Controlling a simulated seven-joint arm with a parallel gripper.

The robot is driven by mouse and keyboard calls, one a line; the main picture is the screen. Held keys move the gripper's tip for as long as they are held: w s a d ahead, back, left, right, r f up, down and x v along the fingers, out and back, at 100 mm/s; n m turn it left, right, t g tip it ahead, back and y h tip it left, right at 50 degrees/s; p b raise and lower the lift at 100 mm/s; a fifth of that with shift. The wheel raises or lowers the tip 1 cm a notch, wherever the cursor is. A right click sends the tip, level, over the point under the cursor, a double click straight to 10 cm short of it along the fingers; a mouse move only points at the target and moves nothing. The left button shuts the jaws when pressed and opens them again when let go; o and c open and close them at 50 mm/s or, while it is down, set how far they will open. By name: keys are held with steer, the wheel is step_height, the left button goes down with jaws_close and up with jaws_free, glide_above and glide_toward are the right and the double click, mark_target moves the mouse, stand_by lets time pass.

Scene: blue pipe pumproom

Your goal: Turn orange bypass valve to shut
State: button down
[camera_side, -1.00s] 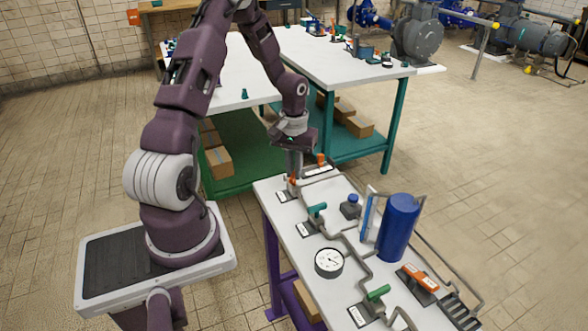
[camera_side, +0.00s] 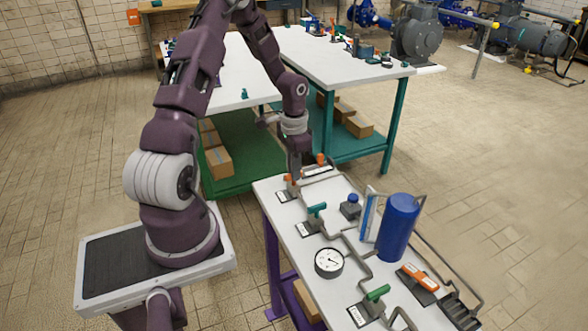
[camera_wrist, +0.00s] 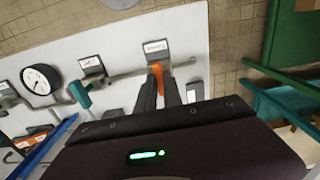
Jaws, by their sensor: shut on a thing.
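The orange bypass valve handle (camera_wrist: 157,80) shows in the wrist view, between the fingers of my gripper (camera_wrist: 158,84). In the side view the valve's orange part (camera_side: 288,178) shows beside the fingers at the far end of the white bench. My gripper (camera_side: 294,176) points down there, shut on the handle. The fingers hide part of the handle, so its exact angle is hard to tell. A label plate (camera_wrist: 155,47) lies beside the valve.
Green-handled valves (camera_side: 316,209) (camera_side: 378,292), a round gauge (camera_side: 329,263), a blue cylinder (camera_side: 397,227) and a second orange handle (camera_side: 421,278) stand along the bench. Grey pipes link them. An orange piece (camera_side: 320,158) stands just right of my gripper.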

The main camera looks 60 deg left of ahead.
steer(key=shift+m, duration=0.3)
stand_by(0.4)
steer(key=c, duration=1.5)
jaws_free()
steer(key=shift+r, duration=0.1)
step_height(320, 180, up, 7)
steer(key=shift+f, duration=0.15)
